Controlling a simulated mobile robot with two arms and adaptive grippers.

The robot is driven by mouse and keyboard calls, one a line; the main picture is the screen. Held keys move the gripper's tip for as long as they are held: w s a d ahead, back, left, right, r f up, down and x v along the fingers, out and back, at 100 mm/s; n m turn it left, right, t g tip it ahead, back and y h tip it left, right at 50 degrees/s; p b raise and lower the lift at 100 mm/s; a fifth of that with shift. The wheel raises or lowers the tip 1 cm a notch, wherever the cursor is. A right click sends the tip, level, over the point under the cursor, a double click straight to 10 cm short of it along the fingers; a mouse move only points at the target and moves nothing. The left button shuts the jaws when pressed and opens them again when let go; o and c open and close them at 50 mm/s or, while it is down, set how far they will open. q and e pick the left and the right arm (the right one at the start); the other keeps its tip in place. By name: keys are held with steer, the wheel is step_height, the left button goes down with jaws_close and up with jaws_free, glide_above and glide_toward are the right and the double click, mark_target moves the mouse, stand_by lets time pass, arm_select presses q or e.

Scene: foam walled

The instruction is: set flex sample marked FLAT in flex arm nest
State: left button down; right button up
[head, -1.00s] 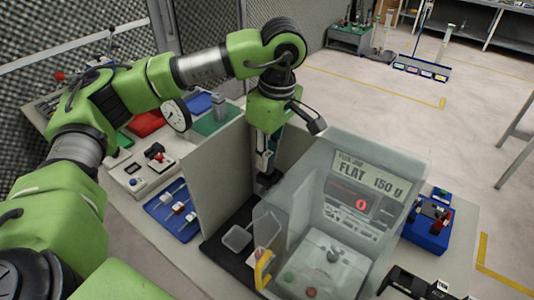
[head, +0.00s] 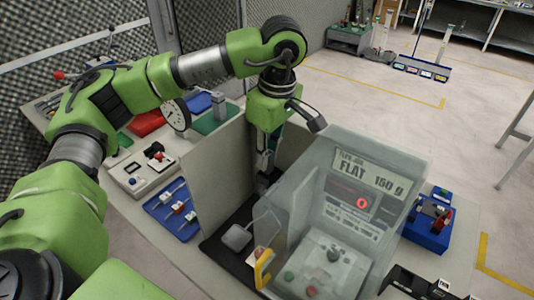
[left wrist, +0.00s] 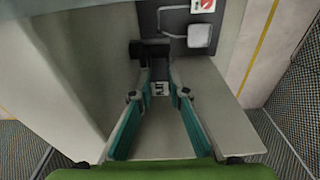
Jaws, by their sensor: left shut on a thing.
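My left gripper (head: 264,172) points down between the pale upright panel and the clear hood (head: 300,195) of the test machine. Its fingers are shut on a dark piece, which also shows at the fingertips in the left wrist view (left wrist: 150,50). This looks like the flex sample. A small white label (left wrist: 160,89) with black marks shows between the fingers; I cannot read it. A light grey square plate (head: 237,237) on a thin arm, perhaps the flex arm nest, lies over the dark base, below and left of the gripper. The machine's sign (head: 367,172) reads FLAT 150 g.
The pale panel (head: 222,175) stands close to the left of my gripper. A yellow handle (head: 263,268) is near the machine's front. A blue tray (head: 172,210) with small pieces lies left, and a blue fixture (head: 430,222) right.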

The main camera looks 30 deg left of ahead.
arm_select(q)
steer(key=shift+f+b, duration=1)
steer(key=shift+f, duration=0.2)
steer(key=c, duration=1.8)
jaws_free()
steer(key=shift+c, duration=0.2)
steer(key=shift+r, duration=0.1)
step_height(320, 180, up, 12)
steer(key=d, duration=0.1)
steer(key=shift+s+d, duration=0.15)
steer(key=shift+d, duration=0.05)
